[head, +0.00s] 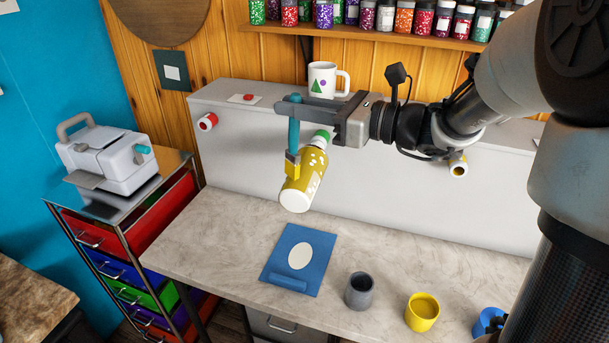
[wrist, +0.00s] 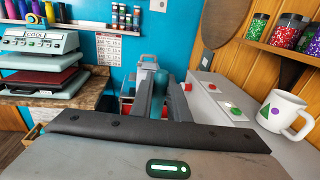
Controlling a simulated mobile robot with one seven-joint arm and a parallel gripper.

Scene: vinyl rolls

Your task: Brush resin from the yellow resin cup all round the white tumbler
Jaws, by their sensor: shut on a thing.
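My gripper (head: 292,107) is shut on the upright teal handle of a brush (head: 293,135). The handle also shows between my fingers in the wrist view (wrist: 160,82). The brush's yellow lower end hangs at the left side of the tumbler (head: 309,175); I cannot tell whether it touches. The tumbler is mostly yellow with several white patches. It lies tilted, its near end pointing down and forward, and a green piece shows at its far end. The yellow resin cup (head: 422,314) stands on the worktop at the lower right, well away from my gripper.
A grey cup (head: 360,291) and a blue cup (head: 487,323) stand either side of the yellow cup. A blue board with a white oval (head: 292,262) lies below the tumbler. A white mug (head: 322,79) stands on the ledge behind my gripper. The worktop's left part (head: 215,240) is clear.

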